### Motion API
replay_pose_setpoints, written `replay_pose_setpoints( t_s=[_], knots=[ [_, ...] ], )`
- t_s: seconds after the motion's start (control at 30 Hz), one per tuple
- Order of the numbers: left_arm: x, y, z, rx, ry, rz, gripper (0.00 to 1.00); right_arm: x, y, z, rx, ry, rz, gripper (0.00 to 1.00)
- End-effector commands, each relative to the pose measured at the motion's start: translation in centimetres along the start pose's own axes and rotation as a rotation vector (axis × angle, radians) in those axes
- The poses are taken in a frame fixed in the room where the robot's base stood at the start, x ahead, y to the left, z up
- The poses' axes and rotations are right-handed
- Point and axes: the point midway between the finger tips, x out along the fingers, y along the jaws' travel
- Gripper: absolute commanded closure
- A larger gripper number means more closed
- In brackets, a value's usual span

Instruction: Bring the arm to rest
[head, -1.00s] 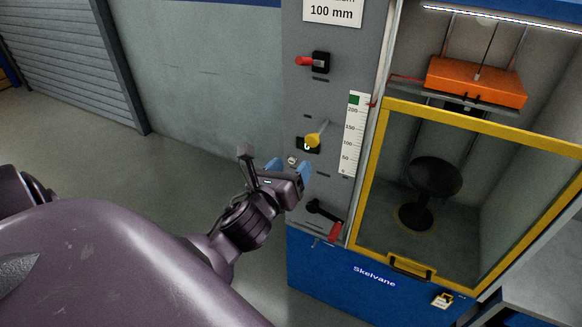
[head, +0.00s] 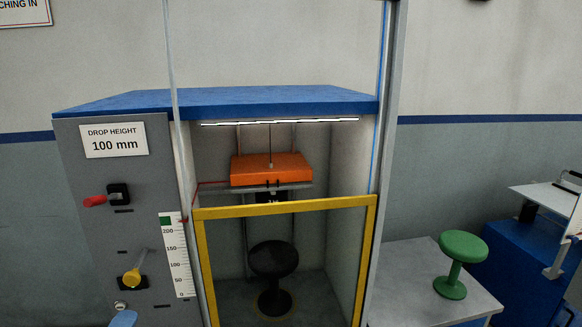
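Only a small blue fingertip of a gripper (head: 124,318) shows at the bottom left edge of the head view, below the yellow knob (head: 132,278) on the machine's grey control panel (head: 90,230). The rest of that gripper and its arm are below the picture, so whether it is open or shut is hidden. I cannot tell from this frame alone whether anything is held. No other gripper is in view.
The machine has a red-handled switch (head: 96,200), a height scale (head: 176,255) and a yellow-framed guard (head: 285,207). Behind it are an orange weight (head: 271,168) and a black stool (head: 274,259). A green stool (head: 462,247) stands on a grey table (head: 410,285) at right.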

Motion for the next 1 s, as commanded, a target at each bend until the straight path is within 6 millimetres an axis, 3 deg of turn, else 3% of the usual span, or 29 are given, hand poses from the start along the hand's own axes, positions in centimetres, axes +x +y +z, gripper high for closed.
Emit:
replay_pose_setpoints(
  t_s=[0.37, 0.6, 0.8, 1.0],
  knots=[
    [-1.7, 8.2, -2.9, -0.924, 0.025, 0.190, 0.37, 0.0, 0.0, 0.1, 0.000, -0.002, 0.000, 1.00],
    [-5.5, 15.5, -5.1, -1.444, -0.082, 0.360, 0.37, -0.2, 0.0, 0.3, 0.001, -0.005, 0.001, 1.00],
    [-9.5, 20.4, -6.5, -1.558, -0.180, 0.466, 0.37, -0.2, 0.0, 0.3, 0.001, -0.006, 0.001, 1.00],
    [-11.6, 21.9, -6.6, -1.566, -0.223, 0.495, 0.37, -0.2, 0.0, 0.3, 0.001, -0.005, 0.001, 1.00]
  ],
)
